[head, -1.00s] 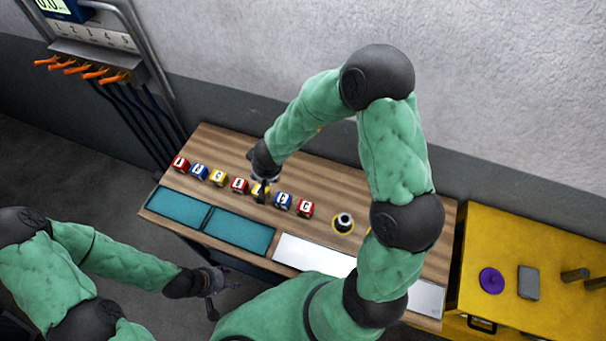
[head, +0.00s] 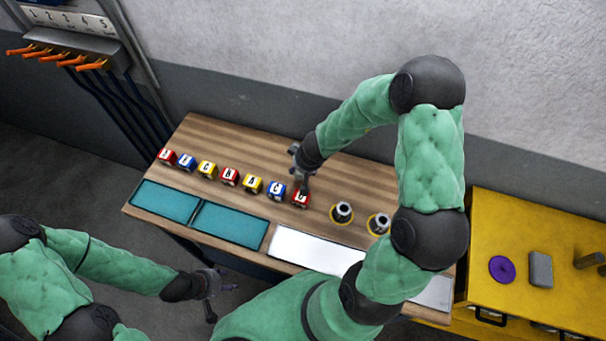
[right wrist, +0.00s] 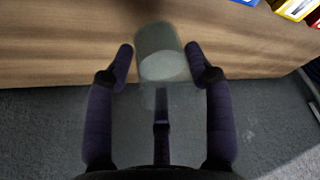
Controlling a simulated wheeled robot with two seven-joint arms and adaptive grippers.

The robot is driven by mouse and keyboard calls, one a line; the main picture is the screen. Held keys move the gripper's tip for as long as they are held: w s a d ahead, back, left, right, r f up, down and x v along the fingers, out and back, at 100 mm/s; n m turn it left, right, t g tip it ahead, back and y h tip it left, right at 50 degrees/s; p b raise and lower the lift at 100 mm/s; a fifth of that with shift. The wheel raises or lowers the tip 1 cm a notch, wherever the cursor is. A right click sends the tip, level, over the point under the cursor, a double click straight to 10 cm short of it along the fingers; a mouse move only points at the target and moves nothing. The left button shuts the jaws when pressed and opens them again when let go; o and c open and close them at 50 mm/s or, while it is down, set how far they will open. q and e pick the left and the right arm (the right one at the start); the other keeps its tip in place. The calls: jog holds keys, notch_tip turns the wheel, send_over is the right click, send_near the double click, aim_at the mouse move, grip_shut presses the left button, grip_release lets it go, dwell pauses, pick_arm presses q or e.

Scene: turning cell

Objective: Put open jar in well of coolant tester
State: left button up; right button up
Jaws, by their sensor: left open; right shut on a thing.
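My right gripper (head: 302,182) is above the wooden bench, by the right end of a row of lettered blocks. The jar looks empty; I cannot make out a lid. The jar is too small to tell in the head view. My left gripper (head: 212,284) is open and empty, in front of the bench. I cannot tell for sure which thing is the coolant tester or see its well.
Several lettered blocks (head: 229,177) line the bench (head: 215,140). Teal trays (head: 230,223) and a white panel (head: 300,249) lie along its front. Two metal cylinders (head: 342,212) stand in yellow rings to the right. A yellow cabinet (head: 510,235) with a purple disc (head: 502,269) is beside it.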

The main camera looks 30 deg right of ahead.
jog(key=shift+d+f+b, duration=0.15)
jog(key=shift+f+b, duration=1.1)
jog(key=shift+f, duration=0.55)
jog(key=shift+s, duration=0.1)
jog(key=o, duration=1.2)
